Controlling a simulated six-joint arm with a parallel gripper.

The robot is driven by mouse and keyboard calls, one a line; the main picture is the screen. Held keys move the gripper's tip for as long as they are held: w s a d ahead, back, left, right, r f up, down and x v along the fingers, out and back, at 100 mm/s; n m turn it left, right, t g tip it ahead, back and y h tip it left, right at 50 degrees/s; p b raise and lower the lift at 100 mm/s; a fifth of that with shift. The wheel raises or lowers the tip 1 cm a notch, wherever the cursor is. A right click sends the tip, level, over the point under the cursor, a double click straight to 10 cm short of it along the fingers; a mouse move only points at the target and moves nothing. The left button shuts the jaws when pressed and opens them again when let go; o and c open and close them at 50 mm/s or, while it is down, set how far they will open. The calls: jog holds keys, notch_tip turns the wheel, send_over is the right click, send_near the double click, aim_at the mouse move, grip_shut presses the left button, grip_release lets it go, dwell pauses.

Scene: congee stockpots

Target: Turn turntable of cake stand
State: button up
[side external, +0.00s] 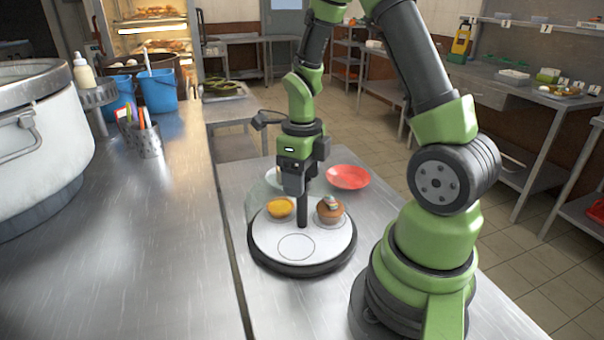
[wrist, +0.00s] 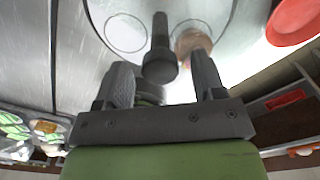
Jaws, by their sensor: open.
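The cake stand's round turntable (side external: 297,247) has a white top and dark rim and sits on the steel table. It bears a yellow cake (side external: 280,208) and a brown muffin (side external: 331,210) with a topping. An empty drawn circle is at its front. A dark upright post (side external: 303,214) stands on the turntable between the cakes; its round knob (wrist: 160,70) shows in the wrist view. My gripper (wrist: 160,85) is open, with its fingers apart on either side of the knob, no contact visible. In the side view my gripper (side external: 298,186) is above the turntable, partly hiding the post.
A red plate (side external: 348,177) lies behind the turntable. A large steel pot (side external: 40,140), utensil holder (side external: 146,138) and blue buckets (side external: 158,92) stand on the left counter. My arm's base is close at the right. The left counter's front is clear.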

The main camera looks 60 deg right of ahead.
notch_tip(320, 180, up, 10)
dwell(0.5)
jog(key=s+a+r+n+t, duration=0.2)
jog(key=s+a+r+n, duration=0.1)
jog(key=n, duration=0.7)
jog(key=s+a+r+n+t+y, duration=0.1)
jog(key=s+a+r+n+t, duration=0.1)
jog(key=a+n, duration=0.4)
jog(key=s+a+r+n+t+y, duration=0.1)
jog(key=s+a+r+n+t, duration=0.2)
jog(key=n, duration=1.3)
jog(key=shift+s+a+r, duration=0.35)
jog(key=shift+a+r, duration=0.1)
jog(key=shift+a, duration=0.45)
